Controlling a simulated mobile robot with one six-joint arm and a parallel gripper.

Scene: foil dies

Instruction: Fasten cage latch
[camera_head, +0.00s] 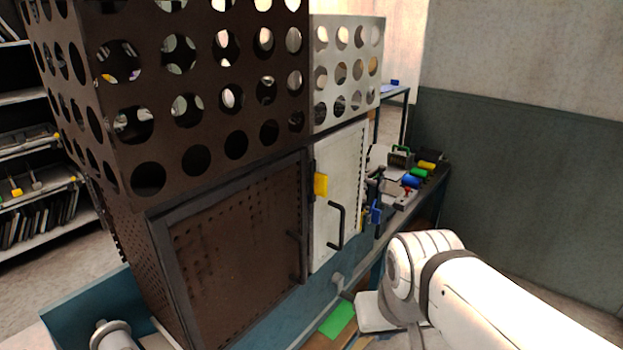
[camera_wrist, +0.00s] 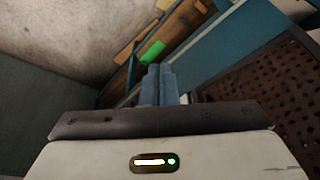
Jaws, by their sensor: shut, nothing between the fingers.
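A cage stands on a blue bench, with a dark brown perforated door (camera_head: 240,250) on the left and a white door (camera_head: 328,226) on the right. Both doors look shut. Each has a black bar handle; the white door's handle (camera_head: 337,228) is near its middle. A yellow piece (camera_head: 321,186) sits at the white door's left edge. A blue piece (camera_head: 376,212) is beyond its right edge. I cannot tell for sure which is the latch. My gripper (camera_wrist: 158,84) is shut and empty in the wrist view, apart from the cage. The head view does not clearly show its fingers.
A bench behind the cage holds several coloured parts (camera_head: 411,181). Shelves (camera_head: 28,145) stand at the left. A bare wall (camera_head: 530,190) is at the right.

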